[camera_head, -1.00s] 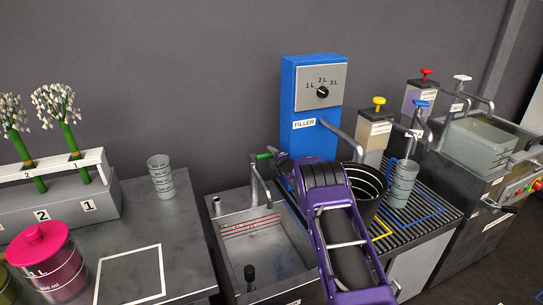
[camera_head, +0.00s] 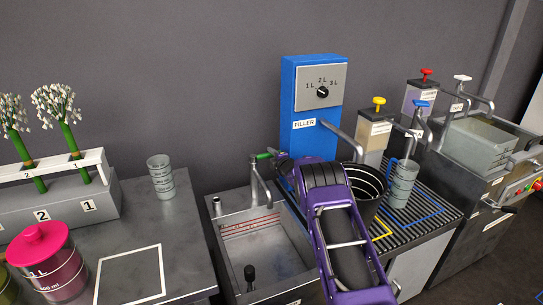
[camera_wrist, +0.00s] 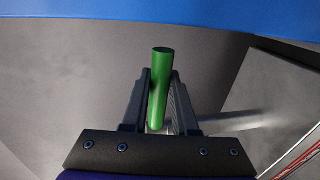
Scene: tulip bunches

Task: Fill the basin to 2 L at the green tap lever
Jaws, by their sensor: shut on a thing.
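The green tap lever (camera_head: 264,156) sits at the top of the metal tap (camera_head: 256,180) behind the basin (camera_head: 272,258). In the wrist view the lever (camera_wrist: 160,85) is a green rod standing between my two dark fingers. My gripper (camera_wrist: 160,95) is shut on it. In the head view my purple arm hides most of my gripper and covers the basin's right side. The basin has red level lines (camera_head: 250,226) on its back wall. I cannot make out a water surface or a stream from the spout.
A blue filler (camera_head: 302,140) with a dial marked 1 L, 2 L and 3 L stands behind my arm. A black bucket (camera_head: 368,195) and a grey jug (camera_head: 403,185) stand on the ribbed rack at right. A black-knobbed stem (camera_head: 250,273) rises in the basin's front.

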